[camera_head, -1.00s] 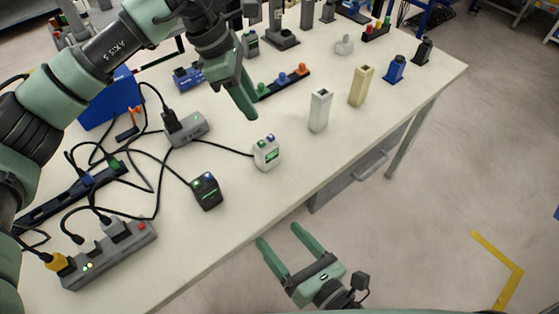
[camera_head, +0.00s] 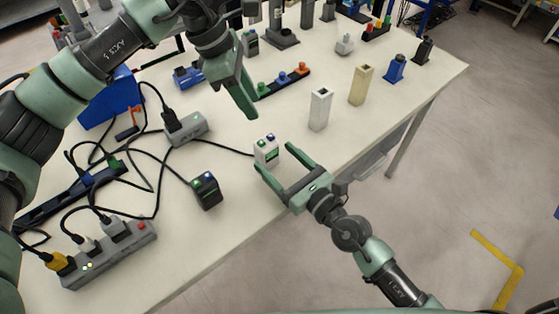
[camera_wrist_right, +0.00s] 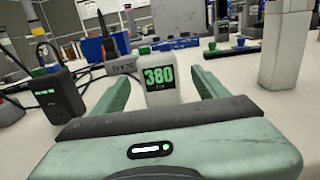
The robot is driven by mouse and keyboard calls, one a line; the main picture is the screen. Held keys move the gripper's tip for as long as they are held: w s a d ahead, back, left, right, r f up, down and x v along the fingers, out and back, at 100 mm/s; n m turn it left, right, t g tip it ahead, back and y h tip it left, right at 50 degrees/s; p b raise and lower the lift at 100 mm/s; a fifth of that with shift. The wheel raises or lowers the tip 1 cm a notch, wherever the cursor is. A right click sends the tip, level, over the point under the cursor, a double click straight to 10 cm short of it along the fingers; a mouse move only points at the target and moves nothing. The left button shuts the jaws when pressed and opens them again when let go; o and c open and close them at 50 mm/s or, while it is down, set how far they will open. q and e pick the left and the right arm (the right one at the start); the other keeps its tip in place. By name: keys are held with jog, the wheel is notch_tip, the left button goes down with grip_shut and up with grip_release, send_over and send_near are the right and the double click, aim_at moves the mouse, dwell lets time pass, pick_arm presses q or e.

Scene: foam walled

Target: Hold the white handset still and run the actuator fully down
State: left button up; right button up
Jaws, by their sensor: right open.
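The white handset (camera_head: 267,153) stands upright near the table's front edge, with a green and a blue button on top. In the right wrist view the handset (camera_wrist_right: 161,84) shows a green "380" display, between the finger lines. My right gripper (camera_head: 274,157) is open, its fingertips close to the handset; contact cannot be told. My left gripper (camera_head: 244,100) hangs over the table behind the handset, pointing down; its finger gap is hidden. Which thing is the actuator is unclear; a white square column (camera_head: 320,110) stands to the right of the handset.
A black handset (camera_head: 207,190) stands left of the white one. A cable runs from the white handset to a grey box (camera_head: 187,129). A beige column (camera_head: 361,85) and a blue unit (camera_head: 394,69) stand farther right. A power strip (camera_head: 108,254) lies at front left.

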aim_at(259, 142)
jog(key=x, duration=0.7)
jog(key=shift+w+a, duration=0.15)
jog(key=shift+a, duration=0.05)
jog(key=shift+c, duration=0.3)
jog(key=c, duration=1.5)
pick_arm(q)
grip_shut()
